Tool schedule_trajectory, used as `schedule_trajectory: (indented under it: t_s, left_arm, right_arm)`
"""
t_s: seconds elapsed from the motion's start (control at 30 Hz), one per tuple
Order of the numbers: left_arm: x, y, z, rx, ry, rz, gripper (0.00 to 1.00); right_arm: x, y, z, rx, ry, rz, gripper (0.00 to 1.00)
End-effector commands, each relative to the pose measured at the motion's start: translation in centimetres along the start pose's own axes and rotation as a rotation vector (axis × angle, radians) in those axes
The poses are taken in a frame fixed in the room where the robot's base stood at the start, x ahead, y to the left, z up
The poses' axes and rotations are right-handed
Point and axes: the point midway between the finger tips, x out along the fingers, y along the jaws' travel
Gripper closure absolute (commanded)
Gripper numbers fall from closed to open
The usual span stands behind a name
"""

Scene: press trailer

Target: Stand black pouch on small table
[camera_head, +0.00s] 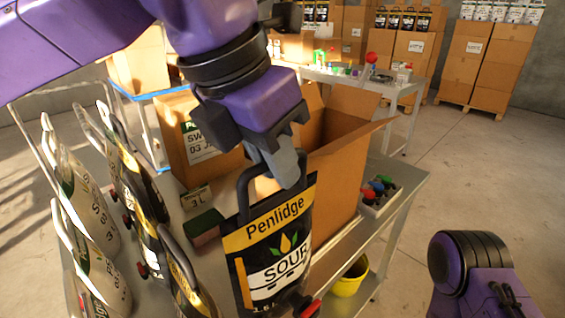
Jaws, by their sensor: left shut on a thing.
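A black pouch (275,256) with a yellow band reading "Penlidge" and "SOUR" hangs upright in the lower middle of the head view. My left gripper (284,172) is shut on its black handle loop at the top. The pouch is in front of the metal table (405,190) and its lower end is cut off by the frame. I cannot tell whether its base touches anything. Part of my right arm shows at the lower right, but its gripper is out of view.
Several more pouches (85,185) stand at the left of the table. An open cardboard box (335,160) is behind the held pouch. A tray of coloured caps (385,192) sits right of it. A yellow bucket (350,280) is below. Floor at the right is clear.

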Motion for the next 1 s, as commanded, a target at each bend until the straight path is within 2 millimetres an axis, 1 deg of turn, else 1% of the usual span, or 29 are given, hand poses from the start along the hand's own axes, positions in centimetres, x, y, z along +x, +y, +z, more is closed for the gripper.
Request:
schedule_trajectory:
  t_s: [0.03, 0.3, 0.4, 0.5, 0.6, 0.87, 1.0]
  left_arm:
    - [-0.1, 1.0, 0.0, -0.004, -0.007, -0.001, 1.0]
    - [1.8, 6.3, -0.9, -0.003, -0.006, -0.001, 1.0]
    - [3.5, 7.7, -1.6, -0.002, -0.004, -0.002, 1.0]
    - [4.8, 8.9, -2.1, -0.001, -0.006, -0.001, 1.0]
    - [5.8, 9.9, -2.6, -0.001, -0.007, -0.001, 1.0]
    - [7.5, 11.4, -3.3, -0.001, -0.007, 0.0, 1.0]
    - [9.1, 11.3, -4.0, 0.001, -0.005, -0.001, 1.0]
  right_arm:
    - [-0.4, 0.0, -0.1, 0.0, 0.0, 0.0, 1.0]
    - [-1.5, 0.1, -0.6, 0.0, 0.0, 0.0, 1.0]
    - [-1.5, 0.1, -0.7, 0.0, 0.0, 0.0, 1.0]
    - [-1.8, 0.1, -0.7, 0.0, 0.0, 0.0, 1.0]
    - [-1.9, 0.2, -0.8, 0.0, 0.0, 0.0, 1.0]
    - [-2.2, 0.2, -0.9, 0.0, 0.0, 0.0, 1.0]
    - [-2.7, 0.2, -1.1, 0.0, 0.0, 0.0, 1.0]
